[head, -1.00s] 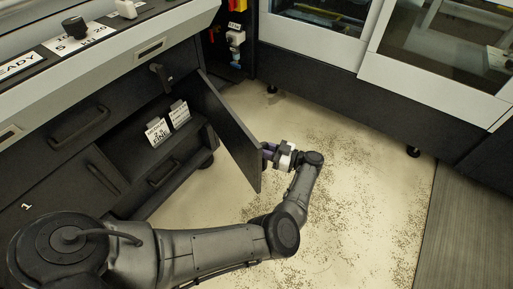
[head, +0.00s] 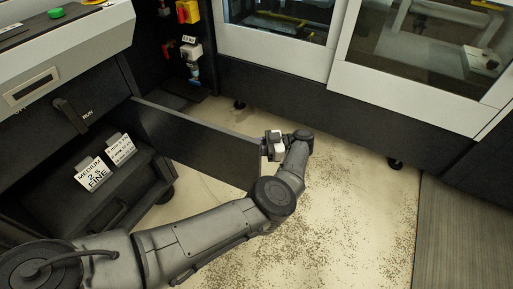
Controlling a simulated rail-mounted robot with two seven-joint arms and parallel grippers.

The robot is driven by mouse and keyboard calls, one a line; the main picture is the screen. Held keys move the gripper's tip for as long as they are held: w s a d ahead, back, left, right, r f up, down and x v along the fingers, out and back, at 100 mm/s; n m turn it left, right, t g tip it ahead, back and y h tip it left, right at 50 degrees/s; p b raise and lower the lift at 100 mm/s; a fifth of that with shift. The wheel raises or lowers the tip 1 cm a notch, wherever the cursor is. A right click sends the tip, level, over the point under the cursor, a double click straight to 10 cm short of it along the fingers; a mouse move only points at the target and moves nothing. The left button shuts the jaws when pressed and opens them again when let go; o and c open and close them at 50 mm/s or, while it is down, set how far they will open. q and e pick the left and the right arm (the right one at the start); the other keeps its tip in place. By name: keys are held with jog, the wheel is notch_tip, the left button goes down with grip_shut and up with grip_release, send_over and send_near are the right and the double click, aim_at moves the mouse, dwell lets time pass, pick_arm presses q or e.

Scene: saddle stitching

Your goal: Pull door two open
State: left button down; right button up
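The dark cabinet door (head: 200,140) stands swung open at left centre, hinged at its left end on the cabinet front. The compartment behind it is exposed, with white label cards (head: 95,173) reading "MEDIUM", "FINE" inside. My arm from the left reaches across the floor, and its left gripper (head: 268,149) is at the door's free end on the right. The fingers are mostly hidden behind the door edge, so I cannot tell whether they are shut on it. The door's number and handle do not show. My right gripper is not in view.
A machine with glass doors (head: 410,50) and a dark base stands along the back. A red and yellow switch (head: 187,11) is at the back left. Open speckled floor (head: 350,215) lies right of my arm, with a grey mat (head: 463,235) beyond.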

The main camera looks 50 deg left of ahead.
pick_arm(q)
jog(key=shift+s, duration=0.1)
dwell(0.3)
jog(key=c, duration=1)
grip_release()
jog(key=shift+s+a, duration=0.1)
jog(key=shift+a, duration=0.1)
jog(key=shift+d, duration=0.15)
